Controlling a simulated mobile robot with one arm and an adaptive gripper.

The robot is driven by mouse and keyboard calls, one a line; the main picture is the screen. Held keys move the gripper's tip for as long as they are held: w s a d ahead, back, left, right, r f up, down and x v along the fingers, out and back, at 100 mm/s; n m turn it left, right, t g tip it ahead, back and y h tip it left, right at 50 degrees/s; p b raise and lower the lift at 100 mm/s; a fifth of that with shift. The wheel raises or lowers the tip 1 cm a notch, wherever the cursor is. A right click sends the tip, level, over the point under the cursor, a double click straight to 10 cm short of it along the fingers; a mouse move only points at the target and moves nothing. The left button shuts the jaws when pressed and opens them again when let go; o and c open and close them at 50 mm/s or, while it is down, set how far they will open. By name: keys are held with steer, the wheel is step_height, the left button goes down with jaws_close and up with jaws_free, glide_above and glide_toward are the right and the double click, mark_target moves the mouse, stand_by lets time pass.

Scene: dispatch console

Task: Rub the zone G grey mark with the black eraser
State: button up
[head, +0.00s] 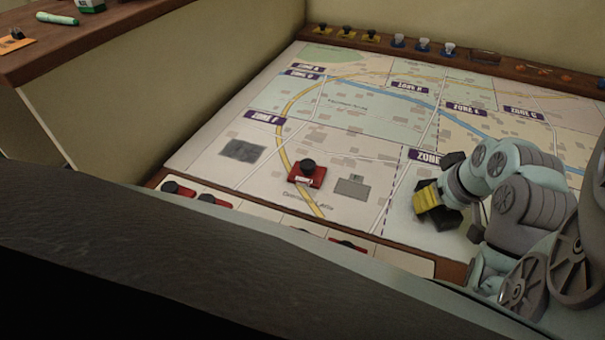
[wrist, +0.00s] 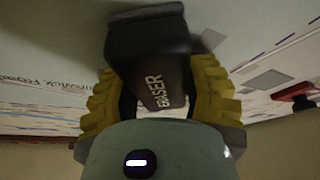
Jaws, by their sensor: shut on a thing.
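My gripper (head: 437,205) is at the map board's near right part, beside a partly hidden purple "ZONE" label (head: 427,156). In the wrist view, my gripper (wrist: 157,95) is shut on the black eraser (wrist: 150,60), with a yellow ribbed finger on each side and the word "ERASER" showing. Whether the eraser touches the board is unclear.
On the map board (head: 220,185), a dark grey patch (head: 242,151) lies below the zone F label. A red piece with a black knob (head: 307,174) stands left of my gripper. Yellow and blue pieces line the back ledge (head: 485,57). More red pieces (head: 176,188) sit along the near edge.

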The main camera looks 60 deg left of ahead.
mark_target(404, 197)
steer(key=shift+s+a, duration=0.8)
steer(key=shift+a, duration=0.35)
steer(key=shift+s+a, duration=0.8)
steer(key=shift+a, duration=0.3)
steer(key=shift+f, duration=0.15)
steer(key=shift+w+d, duration=0.45)
steer(key=shift+d, duration=0.15)
steer(key=shift+w+d, duration=0.55)
steer(key=shift+d, duration=0.25)
steer(key=shift+w+d, duration=0.5)
steer(key=shift+d, duration=0.3)
steer(key=shift+w+d, duration=0.55)
steer(key=shift+d, duration=0.25)
steer(key=shift+w+d, duration=0.55)
steer(key=shift+d, duration=0.2)
steer(key=shift+w+d, duration=0.5)
steer(key=shift+d, duration=0.2)
step_height(404, 197, up, 6)
steer(key=p, duration=0.6)
